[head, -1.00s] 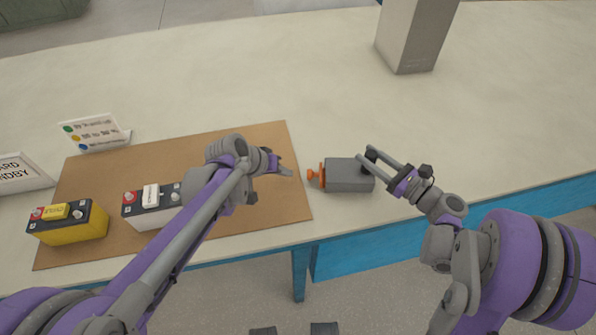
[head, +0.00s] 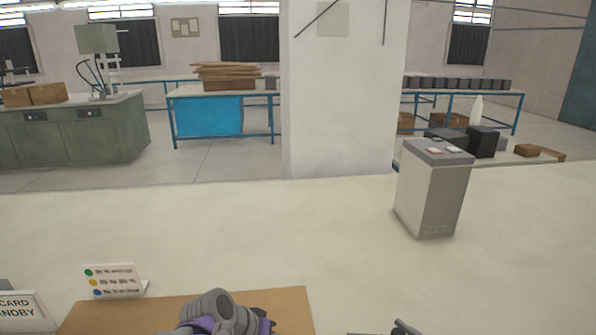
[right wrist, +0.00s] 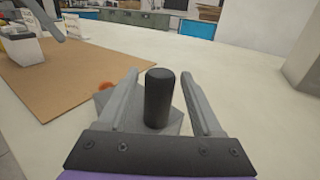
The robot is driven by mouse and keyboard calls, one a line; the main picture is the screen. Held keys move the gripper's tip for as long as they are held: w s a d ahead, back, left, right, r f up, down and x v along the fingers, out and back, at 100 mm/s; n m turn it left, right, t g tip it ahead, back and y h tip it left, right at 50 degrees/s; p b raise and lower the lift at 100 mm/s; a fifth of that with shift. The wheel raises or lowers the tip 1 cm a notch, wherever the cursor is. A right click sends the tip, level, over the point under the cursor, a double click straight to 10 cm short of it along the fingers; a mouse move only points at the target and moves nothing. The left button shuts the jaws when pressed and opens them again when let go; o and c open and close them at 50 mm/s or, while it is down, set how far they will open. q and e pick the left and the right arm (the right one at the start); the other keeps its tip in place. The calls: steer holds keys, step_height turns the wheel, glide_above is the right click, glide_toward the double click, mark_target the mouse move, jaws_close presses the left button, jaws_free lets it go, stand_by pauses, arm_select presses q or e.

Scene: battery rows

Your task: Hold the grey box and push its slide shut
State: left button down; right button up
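The grey box (right wrist: 181,121) lies on the table in the right wrist view, partly hidden by my gripper. A black upright handle (right wrist: 160,98) stands on it. An orange part (right wrist: 104,87), on the box's far left side, shows blurred behind my left finger. My right gripper (right wrist: 160,74) is open, with its fingers on either side of the handle and a gap to each. In the head view only a bit of it shows at the bottom edge. My left gripper (head: 268,322) is low in the head view over the brown mat, its fingers mostly cut off.
The brown mat (head: 290,303) lies left of the box. A sign with coloured dots (head: 114,281) and a white card (head: 20,308) stand at the left. A tall grey block (head: 435,190) stands at the back right. The table between is clear.

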steer(key=shift+o, duration=0.3)
steer(key=v, duration=1.2)
